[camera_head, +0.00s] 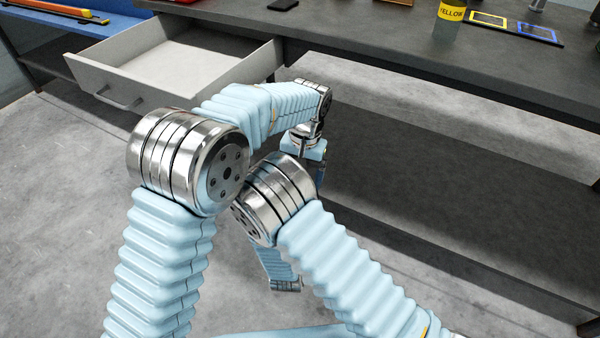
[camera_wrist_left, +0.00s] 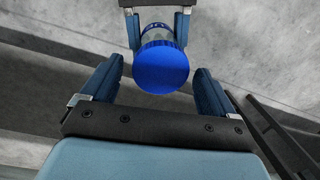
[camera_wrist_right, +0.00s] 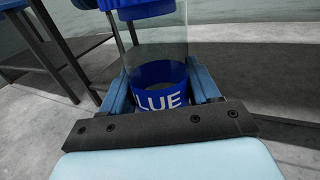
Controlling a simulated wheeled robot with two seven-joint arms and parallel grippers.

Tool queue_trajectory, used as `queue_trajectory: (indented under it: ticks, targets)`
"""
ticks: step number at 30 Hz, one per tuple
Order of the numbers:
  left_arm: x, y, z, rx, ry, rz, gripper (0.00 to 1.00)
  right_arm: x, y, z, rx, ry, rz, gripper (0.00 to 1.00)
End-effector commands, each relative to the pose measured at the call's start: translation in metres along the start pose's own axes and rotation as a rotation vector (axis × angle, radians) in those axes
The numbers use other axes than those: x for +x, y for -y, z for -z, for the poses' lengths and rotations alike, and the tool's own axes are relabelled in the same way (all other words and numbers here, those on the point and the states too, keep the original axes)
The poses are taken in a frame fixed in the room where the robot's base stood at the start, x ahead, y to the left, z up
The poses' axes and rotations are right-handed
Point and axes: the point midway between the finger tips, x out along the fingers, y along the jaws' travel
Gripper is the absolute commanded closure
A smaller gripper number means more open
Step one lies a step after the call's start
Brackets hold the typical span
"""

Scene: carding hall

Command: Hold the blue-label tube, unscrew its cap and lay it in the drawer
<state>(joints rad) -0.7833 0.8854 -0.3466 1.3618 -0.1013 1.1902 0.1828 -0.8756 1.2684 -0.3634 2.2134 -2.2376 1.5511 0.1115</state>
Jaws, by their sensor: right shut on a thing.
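The clear tube (camera_wrist_right: 152,40) has a blue band label (camera_wrist_right: 160,85) with part of the word BLUE on it. My right gripper (camera_wrist_right: 160,92) is shut around the tube at this label. The blue cap (camera_wrist_left: 162,67) is on the tube's end; its edge shows at the top of the right wrist view (camera_wrist_right: 143,9). My left gripper (camera_wrist_left: 161,75) is open, with its fingers on either side of the cap and gaps between. In the head view my arms hide the tube. The pale drawer (camera_head: 135,98) is pulled out under the bench at the upper left, and I see no object in it.
The dark bench (camera_head: 370,40) runs along the back. On it stand a YELLOW-labelled container (camera_head: 448,25) and a dark board (camera_head: 512,28) with yellow and blue frames. A blue table (camera_head: 88,27) with long bars is at the far left. Grey floor is clear at left.

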Motion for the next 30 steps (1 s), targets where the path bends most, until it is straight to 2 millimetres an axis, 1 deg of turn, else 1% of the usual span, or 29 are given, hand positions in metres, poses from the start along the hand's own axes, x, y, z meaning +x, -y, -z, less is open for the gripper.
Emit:
queue_trajectory:
  ticks: [5,8,13,15,17,20,23,26,30]
  targets:
    - [-0.001,0.001,0.0,0.0,0.0,0.001,0.11,0.0,0.0,-0.001,0.001,0.003,0.001,1.0]
    - [-0.011,0.001,0.0,-0.001,-0.001,0.001,0.11,0.0,0.0,-0.001,0.001,0.004,0.001,1.0]
    - [-0.035,0.003,-0.001,-0.001,-0.001,0.002,0.11,0.0,0.0,-0.001,0.001,0.004,0.001,1.0]
    - [-0.041,0.003,-0.001,-0.001,0.001,0.003,0.11,0.0,0.0,-0.001,0.001,0.004,0.002,1.0]
    - [-0.043,0.003,-0.001,0.0,0.002,0.003,0.15,0.0,0.0,-0.001,0.001,0.005,0.002,1.0]
    - [-0.045,0.003,-0.001,0.038,0.002,0.001,0.15,0.0,0.0,-0.002,0.001,0.005,0.002,1.0]
    - [-0.048,0.003,-0.001,0.166,0.002,-0.006,0.15,0.0,0.0,-0.002,0.001,0.005,0.002,1.0]
    - [-0.052,0.003,-0.001,0.388,0.001,-0.017,0.15,0.0,0.0,-0.002,0.001,0.005,0.002,1.0]
    - [-0.06,0.004,-0.001,0.754,-0.007,-0.033,0.15,0.0,0.0,-0.002,0.001,0.005,0.002,1.0]
